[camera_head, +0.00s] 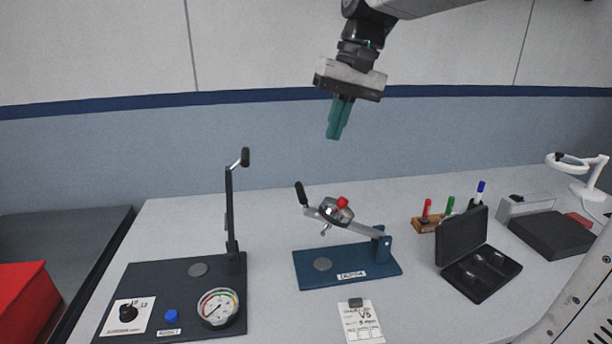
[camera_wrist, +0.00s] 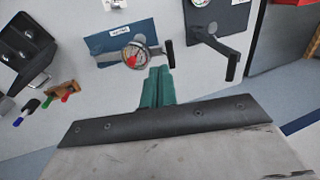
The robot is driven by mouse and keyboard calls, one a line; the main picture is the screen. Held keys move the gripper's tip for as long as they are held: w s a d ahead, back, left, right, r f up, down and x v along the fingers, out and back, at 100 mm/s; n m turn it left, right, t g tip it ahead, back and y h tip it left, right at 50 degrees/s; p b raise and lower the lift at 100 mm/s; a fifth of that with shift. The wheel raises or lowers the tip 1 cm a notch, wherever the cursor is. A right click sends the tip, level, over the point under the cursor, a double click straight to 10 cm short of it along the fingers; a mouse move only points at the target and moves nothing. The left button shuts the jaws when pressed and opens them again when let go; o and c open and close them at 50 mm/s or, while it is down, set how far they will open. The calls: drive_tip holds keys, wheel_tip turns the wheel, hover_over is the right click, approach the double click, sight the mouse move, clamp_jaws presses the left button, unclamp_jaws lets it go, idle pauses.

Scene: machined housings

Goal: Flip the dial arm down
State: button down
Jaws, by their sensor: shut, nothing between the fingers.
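The dial arm (camera_head: 365,229) is a grey bar hinged at a post on the right of a blue base plate (camera_head: 300,270). It slopes up to the left and ends in a black handle (camera_head: 301,193). It carries a round dial (camera_head: 328,212) with a red cap. In the wrist view the dial (camera_wrist: 137,56) and the black handle (camera_wrist: 169,51) show just beyond the fingertips. My gripper (camera_head: 332,136) has green fingers, shut and empty, pointing down well above the dial arm, apart from it. The fingers also show in the wrist view (camera_wrist: 159,72).
Left stands a black panel (camera_head: 150,275) with an upright lever (camera_head: 231,205), gauge, knob and blue button. Right are a marker holder (camera_head: 424,226), an open black case (camera_head: 462,238) and a dark box (camera_head: 552,235). The air around my gripper is clear.

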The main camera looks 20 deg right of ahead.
drive_tip(key=w+r, duration=0.1)
drive_tip(key=w, duration=0.3)
approach(302, 189)
drive_tip(key=shift+y, duration=0.3)
drive_tip(key=x, duration=0.7)
drive_tip(key=shift+d, duration=0.25)
drive_tip(key=w+a+f+h, duration=0.1)
drive_tip(key=a+f+h, duration=0.2)
drive_tip(key=f, duration=0.9)
drive_tip(key=shift+a+g, duration=0.3)
drive_tip(key=shift+a, duration=1.45)
